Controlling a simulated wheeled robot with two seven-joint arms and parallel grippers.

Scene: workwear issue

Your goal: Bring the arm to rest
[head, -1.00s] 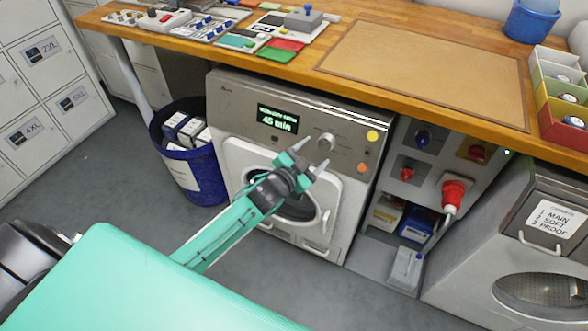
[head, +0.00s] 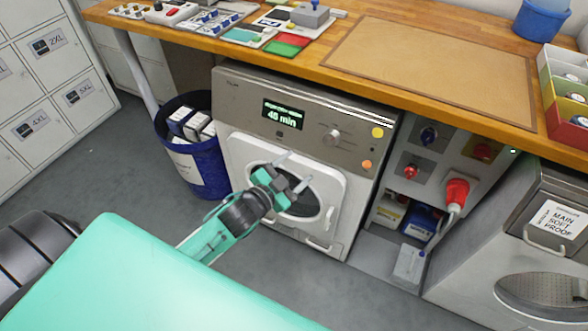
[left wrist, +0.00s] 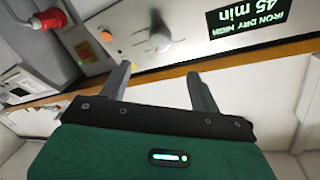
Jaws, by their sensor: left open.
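My left gripper (head: 284,172) is open and empty in front of the washer-like machine (head: 232,100) with a round door (head: 335,185). In the left wrist view its two fingers (left wrist: 160,82) stand apart with nothing between them. The machine's display (head: 283,114) is lit; in the left wrist view the display (left wrist: 245,18) reads 45 min and IRON DRY HIGH. The gripper shows in front of the door's upper part; I cannot tell whether it touches. My right gripper is not in view.
A wooden worktop (head: 345,80) with a brown mat (head: 430,65) runs above the machine. A blue bin (head: 205,168) with boxes stands to its left. A socket panel with a red plug (head: 456,192) and a second machine (head: 500,240) are to the right. Grey floor (head: 90,165) is clear at left.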

